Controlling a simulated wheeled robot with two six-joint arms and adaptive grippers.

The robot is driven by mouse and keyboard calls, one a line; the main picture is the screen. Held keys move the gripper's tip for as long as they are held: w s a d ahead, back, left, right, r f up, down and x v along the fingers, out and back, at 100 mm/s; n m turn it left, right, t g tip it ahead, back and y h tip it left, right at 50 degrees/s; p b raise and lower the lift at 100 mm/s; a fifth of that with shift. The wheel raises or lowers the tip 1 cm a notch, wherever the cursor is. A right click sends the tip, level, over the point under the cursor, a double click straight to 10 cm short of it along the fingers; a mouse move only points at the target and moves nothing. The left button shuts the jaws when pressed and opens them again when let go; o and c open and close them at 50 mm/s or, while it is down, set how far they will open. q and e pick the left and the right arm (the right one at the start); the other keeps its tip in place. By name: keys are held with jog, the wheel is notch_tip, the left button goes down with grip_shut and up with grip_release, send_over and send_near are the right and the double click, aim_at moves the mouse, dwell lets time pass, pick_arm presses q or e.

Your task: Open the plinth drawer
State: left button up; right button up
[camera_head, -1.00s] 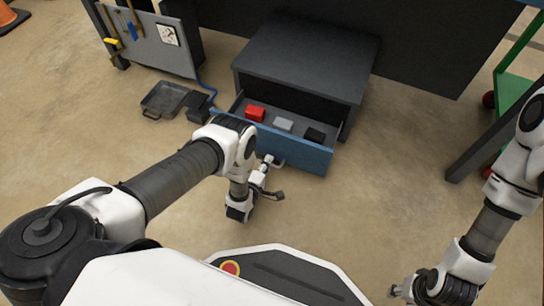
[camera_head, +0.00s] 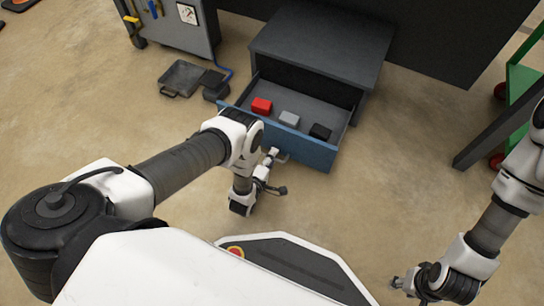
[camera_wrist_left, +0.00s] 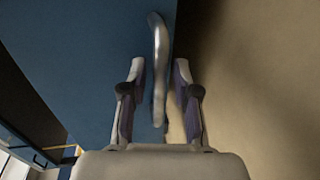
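The plinth drawer, with a blue front (camera_head: 305,147), stands pulled out from the low dark grey cabinet, and its inside is visible. In the left wrist view the blue front (camera_wrist_left: 85,60) fills the left side, with a curved metal handle (camera_wrist_left: 159,70) at its edge. My left gripper (camera_head: 272,157) is at the drawer front. In the wrist view its two fingers (camera_wrist_left: 158,78) stand on either side of the handle, with a visible gap on each side. My right gripper (camera_head: 398,283) is low at the right, away from the drawer; its fingers are too small to judge.
A green-framed thing (camera_head: 522,85) stands at right. Floor before the drawer is clear.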

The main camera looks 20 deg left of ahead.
pick_arm(q)
jog(key=v, duration=0.7)
jog(key=shift+s+r, duration=0.1)
jog(key=shift+s, duration=0.2)
